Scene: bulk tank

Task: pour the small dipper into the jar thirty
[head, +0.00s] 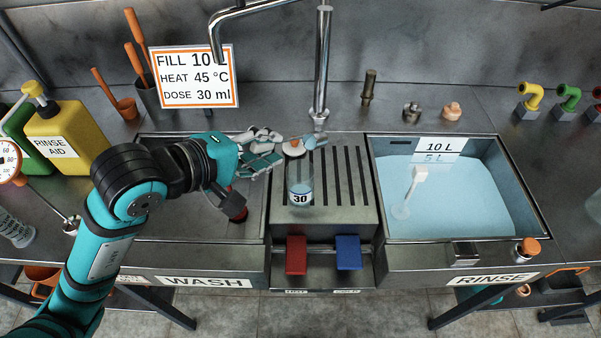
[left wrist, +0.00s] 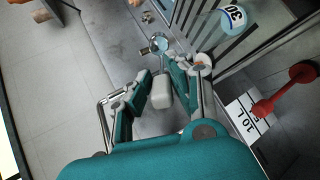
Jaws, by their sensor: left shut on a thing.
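My left gripper (head: 272,150) is shut on the small dipper, above the steel rack between the two basins. The dipper's small metal cup (head: 315,140) sticks out past the fingertips, above and slightly right of the jar thirty (head: 300,183). In the left wrist view, the fingers (left wrist: 160,85) close around the dipper's pale grip (left wrist: 160,92), with its round cup (left wrist: 158,43) beyond them. The jar is clear glass, labelled 30, upright on the rack; it also shows in the left wrist view (left wrist: 232,17). The cup's contents and exact tilt are unclear. My right gripper is not in view.
The rinse basin (head: 543,233) at right holds pale blue liquid and a white float-like object (head: 418,175). A curved steel faucet (head: 322,65) stands behind the rack. An orange-and-white piece (head: 293,147) sits close to the fingers. Yellow and green jugs stand at left.

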